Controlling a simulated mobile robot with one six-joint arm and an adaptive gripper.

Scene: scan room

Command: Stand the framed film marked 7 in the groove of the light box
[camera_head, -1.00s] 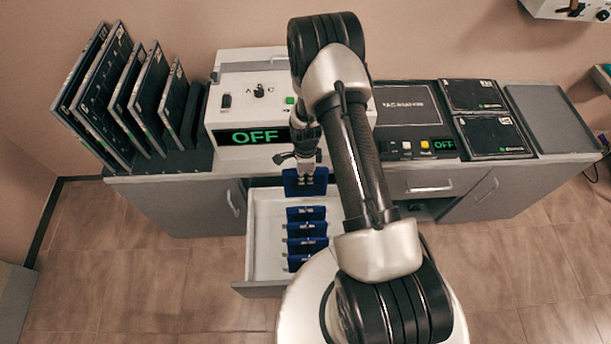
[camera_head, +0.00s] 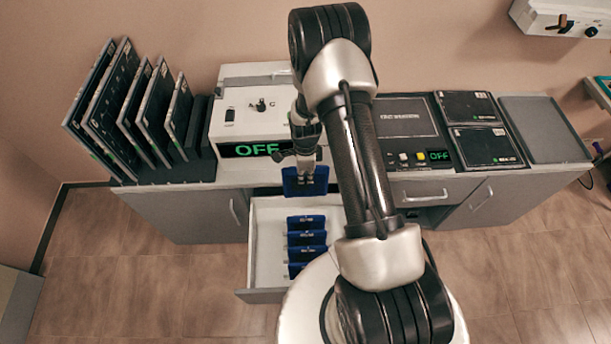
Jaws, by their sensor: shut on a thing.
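My gripper (camera_head: 306,175) points down and is shut on a blue framed film (camera_head: 306,188). The film hangs upright over the back of an open white drawer (camera_head: 266,262), in front of the counter. Its marking is not readable, so I cannot tell whether it is the 7. Several similar blue framed films (camera_head: 306,239) stand in a row in the drawer below, their labels too small to read. A white box with a knob and a green OFF display (camera_head: 255,150) stands behind the gripper, partly hidden by my arm. I cannot tell which unit is the light box; no groove is clearly visible.
Large dark panels (camera_head: 118,105) lean in a rack at the left of the counter. Dark flat cases (camera_head: 486,146) and a grey tray (camera_head: 543,128) lie at the right. A white unit with knobs (camera_head: 560,18) hangs on the wall. The floor (camera_head: 520,260) at the right is clear.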

